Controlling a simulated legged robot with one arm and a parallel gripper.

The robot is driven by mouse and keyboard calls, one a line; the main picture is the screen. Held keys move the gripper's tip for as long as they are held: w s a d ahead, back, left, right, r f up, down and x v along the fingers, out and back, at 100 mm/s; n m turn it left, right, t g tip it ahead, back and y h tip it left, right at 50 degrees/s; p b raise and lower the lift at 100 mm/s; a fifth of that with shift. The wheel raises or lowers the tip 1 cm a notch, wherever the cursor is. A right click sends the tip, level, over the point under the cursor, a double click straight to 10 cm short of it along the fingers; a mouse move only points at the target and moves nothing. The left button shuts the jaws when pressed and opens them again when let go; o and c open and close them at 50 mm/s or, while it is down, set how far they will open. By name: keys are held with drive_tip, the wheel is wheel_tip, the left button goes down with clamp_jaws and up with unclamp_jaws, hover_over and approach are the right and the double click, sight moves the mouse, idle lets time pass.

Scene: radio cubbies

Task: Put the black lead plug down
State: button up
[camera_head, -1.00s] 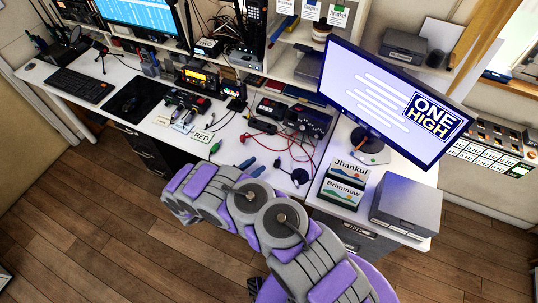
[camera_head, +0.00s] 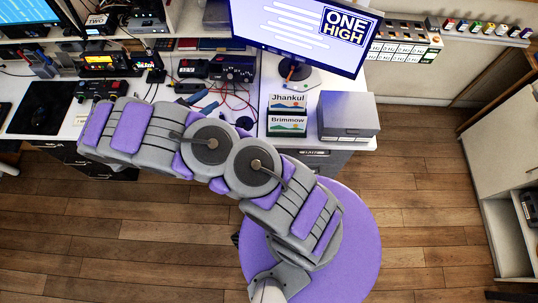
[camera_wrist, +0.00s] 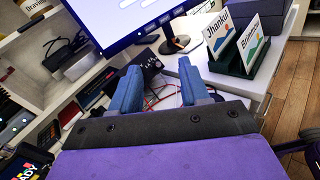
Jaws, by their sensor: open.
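My gripper (camera_wrist: 158,86) shows in the wrist view as two blue fingers standing well apart, with no object visible between their tips. In the head view its blue fingers (camera_head: 197,97) show above my arm, over the white desk (camera_head: 180,105). Red and black leads (camera_head: 236,100) lie in loops on the desk to the right of the fingers; red lead also shows beyond the fingers in the wrist view (camera_wrist: 160,95). I cannot make out the black lead plug itself among the leads. A small round black object (camera_head: 244,122) lies near the desk's front edge.
A dark instrument box (camera_head: 232,68) stands behind the leads. A monitor (camera_head: 300,32) reading "ONE HIGH", the Jhankul (camera_head: 288,101) and Brimmow (camera_head: 287,123) cards and a grey box (camera_head: 348,115) stand to the right. Open wooden floor (camera_head: 425,220) lies below right.

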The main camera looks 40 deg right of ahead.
drive_tip(key=s+d+r+m+g+y, duration=0.4)
drive_tip(key=s+d+r+m+g, duration=0.35)
drive_tip(key=s+d+r, duration=0.45)
drive_tip(key=s+a+r+m+y, duration=0.1)
drive_tip(key=s+r+m+y, duration=0.25)
drive_tip(key=s, duration=0.35)
drive_tip(key=s+a+r+m+y, duration=0.1)
drive_tip(key=s+r+m+y, duration=0.25)
drive_tip(key=s, duration=0.25)
drive_tip(key=s+a+r+m+t+y, duration=0.2)
drive_tip(key=s+a+t+y, duration=0.1)
drive_tip(key=s+a+y, duration=0.3)
drive_tip(key=s+a, duration=0.2)
drive_tip(key=s, duration=0.2)
drive_tip(key=shift+s+m, duration=0.2)
drive_tip(key=shift+m, duration=0.15)
drive_tip(key=shift+a, duration=0.3)
drive_tip(key=shift+d, duration=0.1)
